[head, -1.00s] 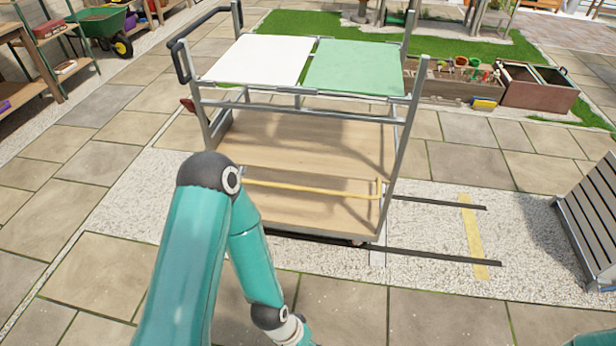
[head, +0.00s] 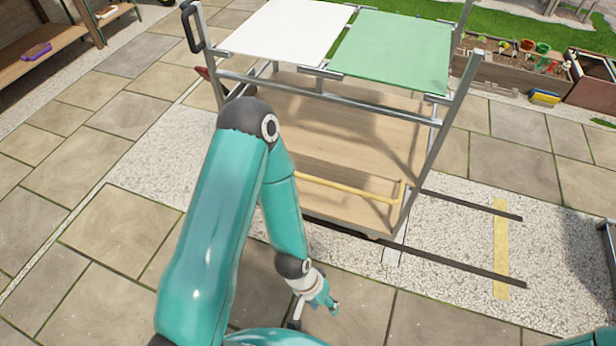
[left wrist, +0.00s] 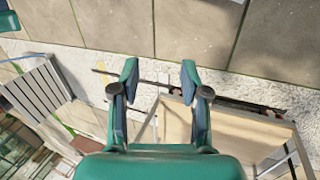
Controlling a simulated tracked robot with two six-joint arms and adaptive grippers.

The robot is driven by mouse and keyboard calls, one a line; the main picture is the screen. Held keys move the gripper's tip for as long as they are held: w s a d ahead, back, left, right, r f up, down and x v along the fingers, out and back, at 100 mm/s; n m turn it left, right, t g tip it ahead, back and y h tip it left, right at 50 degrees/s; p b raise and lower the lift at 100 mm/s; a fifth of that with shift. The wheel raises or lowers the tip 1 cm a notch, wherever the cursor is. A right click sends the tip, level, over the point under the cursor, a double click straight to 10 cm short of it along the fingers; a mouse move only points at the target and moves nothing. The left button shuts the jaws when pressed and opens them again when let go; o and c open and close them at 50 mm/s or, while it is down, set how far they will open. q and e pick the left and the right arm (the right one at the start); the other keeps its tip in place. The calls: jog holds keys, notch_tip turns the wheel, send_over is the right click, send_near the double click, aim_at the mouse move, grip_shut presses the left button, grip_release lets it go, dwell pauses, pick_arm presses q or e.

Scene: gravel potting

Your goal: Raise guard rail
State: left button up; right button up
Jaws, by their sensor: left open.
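The guard rail (head: 345,188) is a thin yellow bar low along the near side of the cart's wooden lower deck (head: 340,120), with a short bent end at the right. The cart has a grey metal frame (head: 320,92). My left gripper (head: 318,302) hangs over the paving in front of the cart, nearer to me than the rail and apart from it. In the left wrist view its two fingers (left wrist: 159,78) are spread with nothing between them, and the wooden deck shows at the lower right. My right gripper is out of view.
A white panel (head: 290,30) and a green panel (head: 395,50) lie on the cart's top. Two dark floor rails (head: 465,265) and a yellow floor strip (head: 501,250) are to the right. A grey slatted thing (left wrist: 38,88) shows in the left wrist view. Paving in front is clear.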

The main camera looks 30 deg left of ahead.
pick_arm(q)
jog(key=m+t+y+b, duration=1.2)
jog(key=t+y+b, duration=0.4)
jog(key=b, duration=2.3)
send_near(307, 178)
jog(key=shift+g, duration=0.3)
jog(key=b+x, duration=0.1)
jog(key=x, duration=0.2)
jog(key=b+x, duration=0.1)
jog(key=x, duration=0.6)
jog(key=shift+w+f+b, duration=0.25)
jog(key=shift+b, duration=0.15)
grip_shut()
